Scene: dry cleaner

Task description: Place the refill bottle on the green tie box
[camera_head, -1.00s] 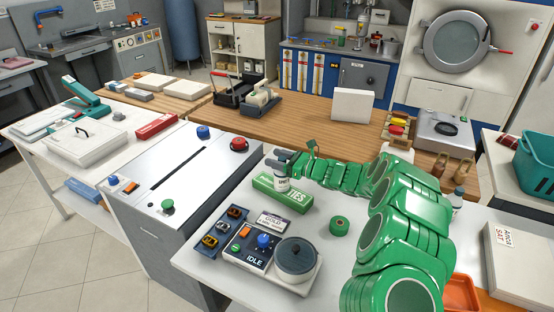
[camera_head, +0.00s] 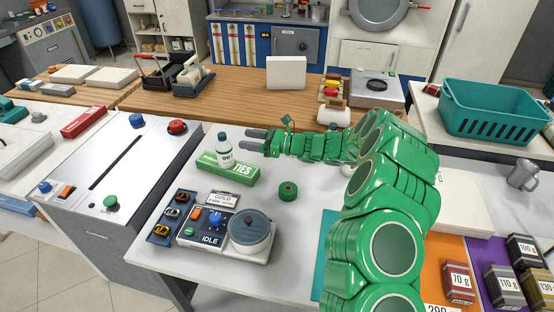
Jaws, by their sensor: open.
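The box, marked "TIES", lies on the white table. My gripper (camera_head: 252,140) is open and empty to the right of the bottle, its grey fingers pointing left toward it. A small gap shows between the fingertips and the bottle. My green arm reaches in from the right.
A control panel with a round grey pot (camera_head: 249,232) stands in front of the box. A green tape roll (camera_head: 288,190) lies to the right. A grey machine (camera_head: 110,180) is at the left. A teal basket (camera_head: 492,112) stands at the right.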

